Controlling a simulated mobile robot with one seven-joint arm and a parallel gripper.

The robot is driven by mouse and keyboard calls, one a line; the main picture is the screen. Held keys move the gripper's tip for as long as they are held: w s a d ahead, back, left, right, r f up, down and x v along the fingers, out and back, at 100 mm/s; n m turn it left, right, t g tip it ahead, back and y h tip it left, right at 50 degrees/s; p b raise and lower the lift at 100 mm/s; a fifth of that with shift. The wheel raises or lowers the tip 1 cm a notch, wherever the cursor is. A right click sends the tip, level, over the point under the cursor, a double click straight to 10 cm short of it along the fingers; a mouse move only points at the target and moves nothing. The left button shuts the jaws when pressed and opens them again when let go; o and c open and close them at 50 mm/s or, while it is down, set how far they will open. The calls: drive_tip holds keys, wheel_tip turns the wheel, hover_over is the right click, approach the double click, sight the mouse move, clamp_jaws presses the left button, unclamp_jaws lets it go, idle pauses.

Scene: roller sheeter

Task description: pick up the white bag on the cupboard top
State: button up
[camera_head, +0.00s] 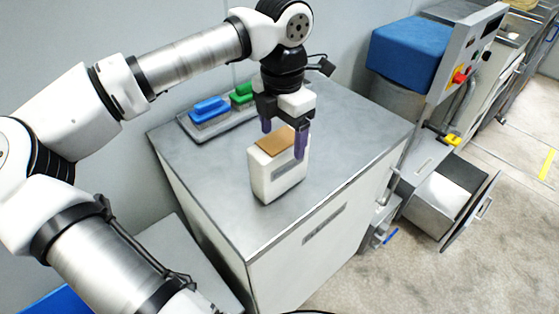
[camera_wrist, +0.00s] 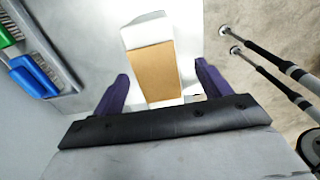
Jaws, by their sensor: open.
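The white bag (camera_head: 278,180) stands upright on the steel cupboard top (camera_head: 350,150), with a flat tan-brown top face. In the wrist view the white bag (camera_wrist: 148,32) shows its brown top between my two fingers. My gripper (camera_head: 284,138) has purple fingers, is open, and points down at the bag's upper end. In the wrist view my gripper (camera_wrist: 164,88) has one finger on each side of the bag, with a visible gap at the left finger. The bag's lower part is hidden in the wrist view.
A grey tray (camera_head: 225,127) with a blue-handled brush (camera_head: 208,108) and a green-handled brush (camera_head: 242,92) lies at the back left of the top. A machine with a blue cover (camera_head: 408,50) and an open drawer (camera_head: 445,205) stand at the right. The top right of the bag is clear.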

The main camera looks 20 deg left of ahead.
drive_tip(key=shift+w+a+f+p, duration=0.1)
drive_tip(key=shift+f+p, duration=0.45)
drive_tip(key=shift+f, duration=0.8)
drive_tip(key=shift+a+f+p, duration=0.1)
drive_tip(key=shift+f+p, duration=0.4)
drive_tip(key=shift+f, duration=0.8)
drive_tip(key=c, duration=1.1)
